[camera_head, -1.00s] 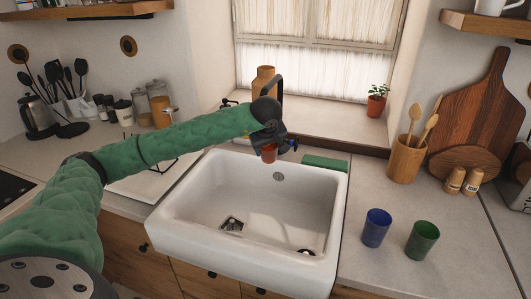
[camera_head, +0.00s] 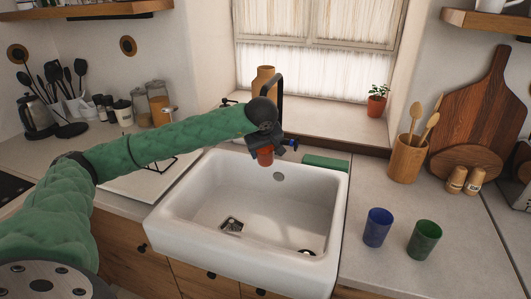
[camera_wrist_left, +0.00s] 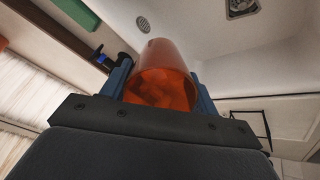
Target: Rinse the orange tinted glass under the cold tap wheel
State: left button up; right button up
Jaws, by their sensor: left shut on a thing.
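The orange tinted glass (camera_head: 265,155) is held by my left gripper (camera_head: 264,147) over the back part of the white sink (camera_head: 204,200). In the left wrist view the glass (camera_wrist_left: 162,75) sits between the two blue fingers of the left gripper (camera_wrist_left: 163,90), which is shut on it. The black tap (camera_head: 281,95) rises behind the gripper, and my arm hides part of it. A blue tap wheel (camera_head: 292,143) shows just right of the gripper. I cannot make out any water running. My right gripper is not in view.
A blue glass (camera_head: 377,227) and a green glass (camera_head: 424,239) stand on the counter right of the sink. A green sponge-like block (camera_head: 325,163) lies at the sink's back right. A wooden utensil holder (camera_head: 406,159) stands behind the glasses.

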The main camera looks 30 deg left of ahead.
pick_arm(q)
jog(key=s+d, duration=0.1)
jog(key=s+b, duration=0.1)
jog(key=s, duration=0.1)
jog(key=s+d, duration=0.1)
jog(key=s, duration=0.1)
jog(key=shift+d, duration=0.3)
dwell(1.4)
jog(key=s+d+r, duration=0.2)
jog(key=s+r, duration=0.2)
jog(key=shift+s+d+b, duration=0.15)
jog(key=shift+s+b, duration=0.1)
jog(key=shift+b, duration=0.1)
dwell(1.0)
